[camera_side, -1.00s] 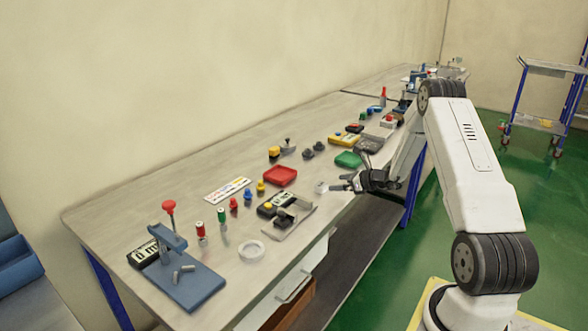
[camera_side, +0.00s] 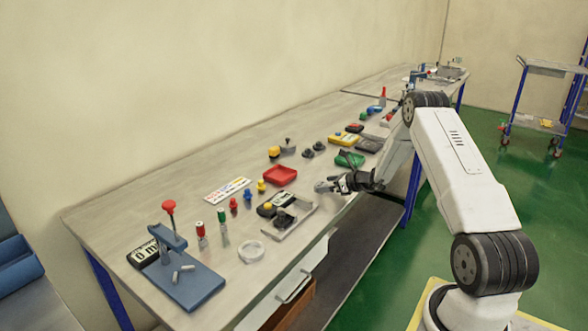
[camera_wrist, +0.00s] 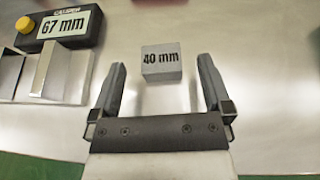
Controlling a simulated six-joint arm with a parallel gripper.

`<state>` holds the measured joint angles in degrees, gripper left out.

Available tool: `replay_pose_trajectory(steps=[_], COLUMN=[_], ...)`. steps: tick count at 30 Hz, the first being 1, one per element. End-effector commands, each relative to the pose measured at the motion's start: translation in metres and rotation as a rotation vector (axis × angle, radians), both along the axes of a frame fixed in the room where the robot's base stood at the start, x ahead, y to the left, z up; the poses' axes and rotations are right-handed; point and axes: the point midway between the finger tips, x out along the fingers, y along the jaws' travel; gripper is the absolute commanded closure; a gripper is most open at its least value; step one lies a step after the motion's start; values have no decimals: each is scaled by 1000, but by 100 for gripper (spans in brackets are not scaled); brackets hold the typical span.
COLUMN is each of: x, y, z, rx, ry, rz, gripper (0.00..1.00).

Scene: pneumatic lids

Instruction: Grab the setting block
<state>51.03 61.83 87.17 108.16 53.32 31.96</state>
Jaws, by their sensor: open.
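The setting block is a small light grey block (camera_wrist: 161,66) labelled "40 mm" in the wrist view. It sits on the bare worktop between and just beyond the tips of my fingers. My gripper (camera_wrist: 161,80) is open and empty, with one finger to the left of the block and one to the right. A gap shows on both sides, so no contact is visible. In the side view my gripper (camera_side: 326,186) is low over the front edge of the bench, and its fingers largely cover the block there.
A black gauge (camera_wrist: 62,26) reading "67 mm" with a yellow knob stands left of the block, beside metal plates (camera_wrist: 60,75). Worktop around the block is clear.

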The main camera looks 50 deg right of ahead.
Motion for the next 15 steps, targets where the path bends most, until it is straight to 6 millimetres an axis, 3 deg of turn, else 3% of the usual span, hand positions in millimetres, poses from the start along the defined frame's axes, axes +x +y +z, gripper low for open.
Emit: replay_pose_trajectory(steps=[6,15], x=[21,28], y=[1,2], z=[-9,-12], rx=[0,1], ry=[0,0], rz=[0,0], gripper=[0,0])
